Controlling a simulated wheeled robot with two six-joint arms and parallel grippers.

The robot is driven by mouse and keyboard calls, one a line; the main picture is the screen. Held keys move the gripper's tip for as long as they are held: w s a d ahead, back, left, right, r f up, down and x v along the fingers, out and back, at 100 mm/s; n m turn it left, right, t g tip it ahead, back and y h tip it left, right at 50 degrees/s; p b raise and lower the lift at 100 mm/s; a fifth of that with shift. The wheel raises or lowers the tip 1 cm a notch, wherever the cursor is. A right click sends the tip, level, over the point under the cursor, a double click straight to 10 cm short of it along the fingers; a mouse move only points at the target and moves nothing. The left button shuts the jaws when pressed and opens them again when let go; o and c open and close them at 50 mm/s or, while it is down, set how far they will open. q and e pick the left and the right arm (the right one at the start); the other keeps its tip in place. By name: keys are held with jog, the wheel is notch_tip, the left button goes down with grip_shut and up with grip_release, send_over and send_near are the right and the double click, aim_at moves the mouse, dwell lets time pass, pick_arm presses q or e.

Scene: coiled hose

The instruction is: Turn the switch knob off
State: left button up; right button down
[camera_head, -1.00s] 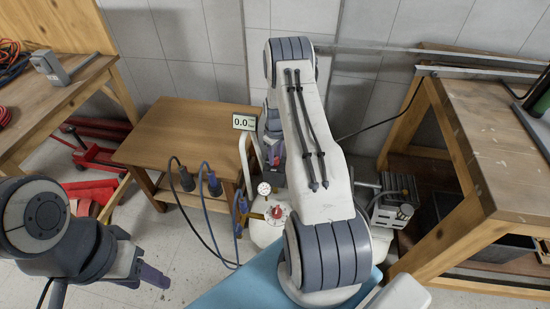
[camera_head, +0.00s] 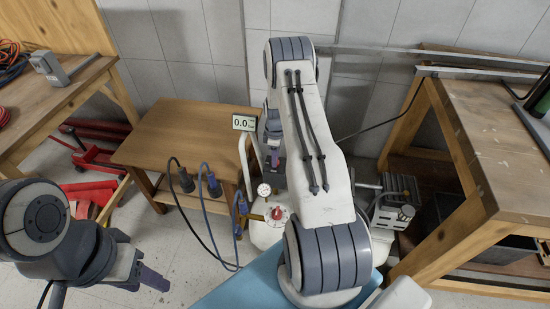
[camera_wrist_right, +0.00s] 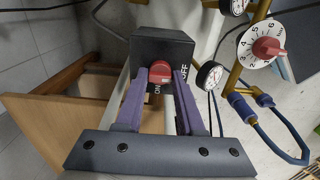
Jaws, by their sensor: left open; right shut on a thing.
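The red switch knob (camera_wrist_right: 161,69) sits on the face of a black switch box (camera_wrist_right: 163,42) in the right wrist view. White ON lettering shows below the knob and OFF lettering to its right. My right gripper (camera_wrist_right: 169,76) is shut on the knob, with its two purple fingers on either side of it. In the head view my right arm hides the knob and most of this gripper; one purple finger shows beside the arm. My left gripper (camera_head: 108,287) is open and empty at the lower left, far from the switch.
A small wooden table (camera_head: 185,135) stands behind, with a 0.0 display (camera_head: 243,122) at its right edge. A red dial (camera_wrist_right: 267,47) and gauges sit right of the switch, with blue hoses near. A workbench (camera_head: 500,165) stands at the right.

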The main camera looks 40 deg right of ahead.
jog(key=shift+s, duration=0.15)
jog(key=c, duration=0.5)
grip_release()
jog(key=shift+r, duration=0.2)
notch_tip(320, 180, up, 10)
jog(key=shift+r, duration=0.1)
